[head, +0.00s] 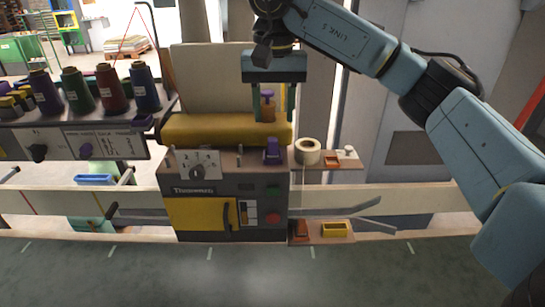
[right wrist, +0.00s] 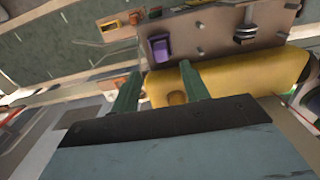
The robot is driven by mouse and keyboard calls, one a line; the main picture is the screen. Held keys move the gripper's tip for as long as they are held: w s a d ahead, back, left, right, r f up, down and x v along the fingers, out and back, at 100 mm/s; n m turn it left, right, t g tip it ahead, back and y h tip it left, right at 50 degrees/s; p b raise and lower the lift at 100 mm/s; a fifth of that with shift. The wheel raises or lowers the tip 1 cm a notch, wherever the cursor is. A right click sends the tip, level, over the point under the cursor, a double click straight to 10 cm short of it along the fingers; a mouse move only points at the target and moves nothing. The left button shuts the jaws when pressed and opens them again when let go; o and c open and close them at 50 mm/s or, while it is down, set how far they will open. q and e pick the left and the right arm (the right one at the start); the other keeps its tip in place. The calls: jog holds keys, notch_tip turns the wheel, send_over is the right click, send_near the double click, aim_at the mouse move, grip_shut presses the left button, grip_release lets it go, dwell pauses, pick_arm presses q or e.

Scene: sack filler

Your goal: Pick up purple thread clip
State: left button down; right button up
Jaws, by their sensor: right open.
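Several small purple pieces show, and I cannot tell for certain which is the thread clip. In the head view, one purple piece (head: 272,152) stands on the machine's top panel; it also shows in the right wrist view (right wrist: 160,48), beyond the fingertips. My right gripper (head: 271,117) points down, open, above the yellow roller (head: 210,129). An orange-brown piece with a purple top (head: 267,94) shows between its fingers; contact is unclear. In the right wrist view the fingers (right wrist: 159,70) are apart. My left gripper is out of view.
A tape roll (head: 308,151) and an orange tray (head: 333,161) sit on the side shelf. A yellow tray (head: 335,230) is lower right. Several thread spools, one of them green (head: 77,91), stand at the left. The green foreground surface (head: 200,275) is clear.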

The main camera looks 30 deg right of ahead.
aim_at(273, 139)
notch_tip(273, 139, down, 2)
jog(key=shift+w+f, duration=0.1)
jog(key=shift+w, duration=0.05)
jog(key=shift+f, duration=0.55)
jog(key=f, duration=0.4)
jog(key=shift+s+a+f+p, duration=0.1)
jog(key=shift+s+f+p, duration=0.1)
jog(key=shift+p, duration=0.15)
jog(key=shift+c, duration=0.2)
jog(key=shift+r, duration=0.1)
grip_shut()
